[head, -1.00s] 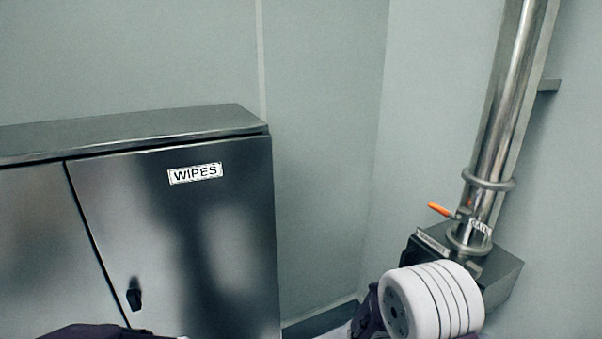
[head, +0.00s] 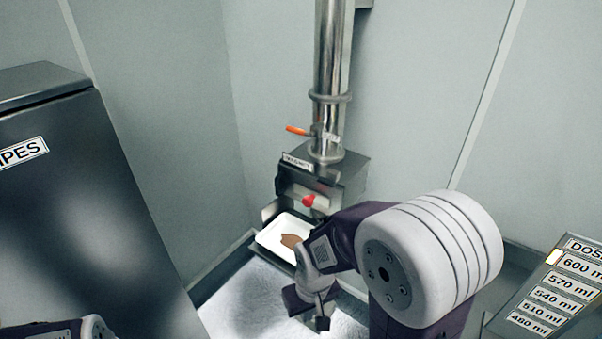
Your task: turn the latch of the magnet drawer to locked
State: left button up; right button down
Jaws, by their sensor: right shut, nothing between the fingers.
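The magnet drawer housing (head: 348,178) is a dark metal box at the foot of a steel pipe, with a small label (head: 297,162) on its upper front edge. A red knob (head: 308,201) sits on its front face. I cannot make out which part is the latch or how it is turned. My right gripper (head: 318,314) is shut and empty, pointing down, below and in front of the housing and apart from it. My left gripper is out of view.
A white tray (head: 268,240) with brown powder (head: 291,241) stands below the housing, close to my right wrist. An orange lever (head: 297,130) sticks out from the steel pipe (head: 329,60). A wipes cabinet (head: 85,215) stands left, a dose board (head: 560,290) right.

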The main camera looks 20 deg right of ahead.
aim_at(327, 182)
jog(key=l+z, duration=0.1)
jog(key=z, duration=0.95)
